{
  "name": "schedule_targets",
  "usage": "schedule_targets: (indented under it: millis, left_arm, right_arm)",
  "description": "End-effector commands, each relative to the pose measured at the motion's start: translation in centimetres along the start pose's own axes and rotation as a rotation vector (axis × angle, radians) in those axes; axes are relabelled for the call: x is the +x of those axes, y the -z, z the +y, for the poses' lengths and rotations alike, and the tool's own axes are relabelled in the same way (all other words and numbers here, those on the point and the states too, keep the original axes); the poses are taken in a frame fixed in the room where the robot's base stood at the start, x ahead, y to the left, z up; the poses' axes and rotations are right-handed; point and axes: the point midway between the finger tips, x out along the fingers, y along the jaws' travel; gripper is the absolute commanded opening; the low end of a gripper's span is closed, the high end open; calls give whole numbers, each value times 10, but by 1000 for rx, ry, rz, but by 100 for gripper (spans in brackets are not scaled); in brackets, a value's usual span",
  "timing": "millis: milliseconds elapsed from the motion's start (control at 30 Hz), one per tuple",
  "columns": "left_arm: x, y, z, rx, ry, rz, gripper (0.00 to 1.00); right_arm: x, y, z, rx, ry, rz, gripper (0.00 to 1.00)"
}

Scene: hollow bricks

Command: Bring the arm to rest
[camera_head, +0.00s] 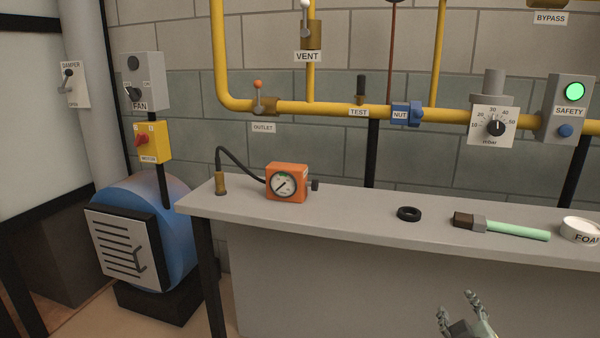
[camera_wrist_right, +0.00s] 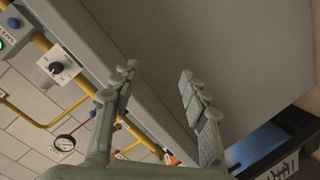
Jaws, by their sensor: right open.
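My right gripper (camera_head: 457,306) shows at the bottom of the head view, in front of the bench's front face and below its top. Its two fingers stand apart with nothing between them. The wrist view shows the same open fingers (camera_wrist_right: 159,71) with the plain grey bench side behind them. My left gripper is in neither view.
The grey bench (camera_head: 340,212) carries an orange gauge (camera_head: 286,182), a black ring (camera_head: 409,214), a brush (camera_head: 500,227) and a white FOAM tub (camera_head: 582,230). Yellow pipes (camera_head: 330,108) with valves run along the wall behind. A blue fan unit (camera_head: 176,215) stands at left.

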Motion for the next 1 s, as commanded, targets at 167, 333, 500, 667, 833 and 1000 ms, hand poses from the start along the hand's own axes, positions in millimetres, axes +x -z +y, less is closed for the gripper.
schedule_targets:
  millis: [167,333,500,667,833,1000]
  left_arm:
    - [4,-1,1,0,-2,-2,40]
    - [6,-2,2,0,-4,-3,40]
    - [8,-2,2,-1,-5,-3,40]
    - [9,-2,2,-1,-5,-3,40]
    - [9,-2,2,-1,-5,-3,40]
    - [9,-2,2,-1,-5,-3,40]
  right_arm:
    - [-47,-108,-78,122,194,-324,45]
    - [-116,-186,-143,210,373,-606,45]
    - [-176,-227,-183,262,503,-796,45]
    - [-202,-241,-197,281,554,-869,45]
    - [-205,-242,-199,283,560,-877,45]
    - [-204,-242,-198,282,559,-875,45]
